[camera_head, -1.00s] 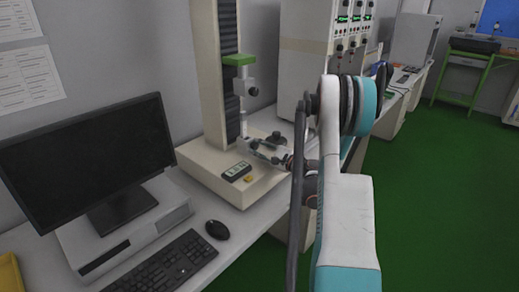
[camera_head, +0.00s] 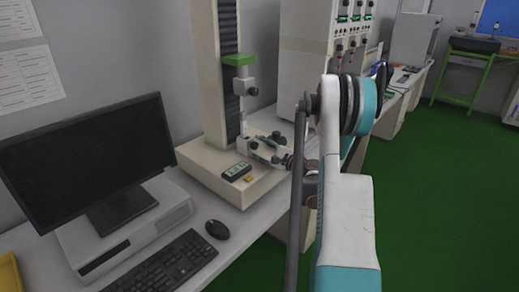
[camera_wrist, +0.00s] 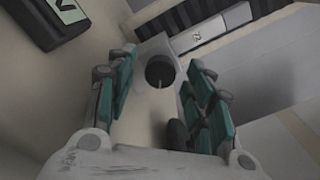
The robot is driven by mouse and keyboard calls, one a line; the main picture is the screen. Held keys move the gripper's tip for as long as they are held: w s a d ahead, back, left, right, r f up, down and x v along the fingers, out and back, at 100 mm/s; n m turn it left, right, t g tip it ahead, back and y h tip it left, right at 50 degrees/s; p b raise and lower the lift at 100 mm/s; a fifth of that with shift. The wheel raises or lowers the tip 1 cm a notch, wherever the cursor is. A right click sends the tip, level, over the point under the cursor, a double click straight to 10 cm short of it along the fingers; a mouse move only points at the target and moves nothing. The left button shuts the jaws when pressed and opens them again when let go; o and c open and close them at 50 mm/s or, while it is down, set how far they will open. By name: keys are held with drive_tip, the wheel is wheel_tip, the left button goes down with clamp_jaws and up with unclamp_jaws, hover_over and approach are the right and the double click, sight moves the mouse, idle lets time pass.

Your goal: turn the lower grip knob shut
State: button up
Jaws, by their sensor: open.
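The test machine's lower grip stands on the cream base (camera_head: 206,176), partly hidden by my gripper (camera_head: 266,150) in the head view. My gripper is open at the lower grip, with its teal-padded fingers spread. In the wrist view, a dark round knob-like part (camera_wrist: 160,70) on a pale metal block shows between the fingers of my gripper (camera_wrist: 162,78). A second dark rounded part (camera_wrist: 176,134) sits close to the right finger, partly covered by it. I cannot tell which one is the lower grip knob, or whether a finger touches it.
The upper grip (camera_head: 240,84) with its side knob (camera_head: 253,91) hangs from the green bracket (camera_head: 239,60). A handset with a display (camera_head: 236,171) lies on the base. A monitor (camera_head: 88,150), keyboard (camera_head: 166,268) and mouse (camera_head: 217,229) are at the left.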

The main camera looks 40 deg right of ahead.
drive_tip(key=s+d, duration=0.1)
drive_tip(key=s, duration=1.1)
